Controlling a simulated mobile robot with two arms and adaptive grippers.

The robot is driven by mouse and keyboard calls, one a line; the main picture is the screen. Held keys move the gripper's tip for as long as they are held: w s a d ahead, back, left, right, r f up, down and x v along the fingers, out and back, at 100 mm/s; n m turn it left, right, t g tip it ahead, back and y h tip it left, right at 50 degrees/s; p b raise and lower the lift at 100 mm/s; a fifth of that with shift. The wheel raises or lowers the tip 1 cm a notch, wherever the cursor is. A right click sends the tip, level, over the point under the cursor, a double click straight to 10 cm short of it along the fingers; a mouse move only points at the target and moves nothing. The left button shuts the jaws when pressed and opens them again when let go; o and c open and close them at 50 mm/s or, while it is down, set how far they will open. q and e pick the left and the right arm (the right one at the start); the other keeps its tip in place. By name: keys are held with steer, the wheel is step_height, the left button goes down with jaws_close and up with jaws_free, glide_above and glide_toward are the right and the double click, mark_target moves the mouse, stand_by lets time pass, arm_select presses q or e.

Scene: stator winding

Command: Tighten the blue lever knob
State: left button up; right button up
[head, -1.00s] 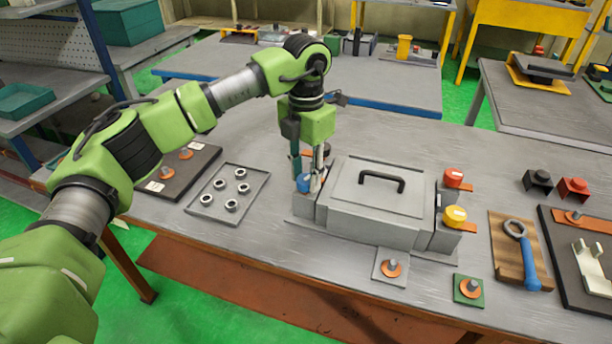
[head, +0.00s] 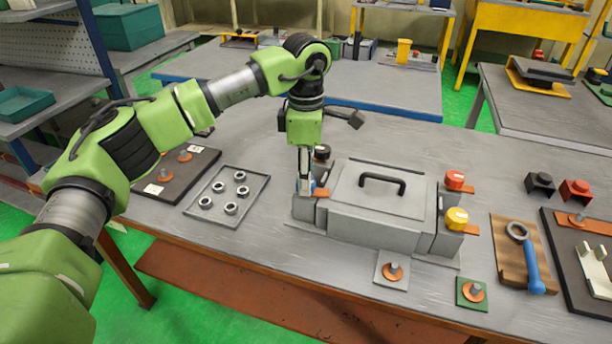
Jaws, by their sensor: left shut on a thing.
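The blue lever knob (head: 299,186) sits at the left side of the grey box with the black handle (head: 377,203). It is mostly hidden by the fingers. My left gripper (head: 306,184) points straight down and is shut on the blue knob. An orange lever (head: 321,192) shows just right of the fingers. A black knob (head: 322,152) stands behind on the same side. A red knob (head: 454,180) and a yellow knob (head: 456,218) are on the box's right side, each with an orange lever. My right gripper is not in view.
A tray (head: 190,216) with several metal nuts lies left of the box. A wrench with a blue handle (head: 534,271) lies on a wooden board at right. Plates with orange-ringed bolts (head: 392,271) lie near the front edge. Black and red blocks (head: 575,190) stand at the right.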

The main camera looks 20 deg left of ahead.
arm_select(q)
steer(key=shift+w+r+m, duration=0.2)
steer(key=shift+r+m, duration=0.15)
steer(key=shift+m, duration=0.55)
steer(key=o, duration=0.9)
steer(key=shift+o, duration=0.8)
steer(key=shift+s+f, duration=0.1)
steer(key=shift+s, duration=0.05)
step_height(320, 180, up, 12)
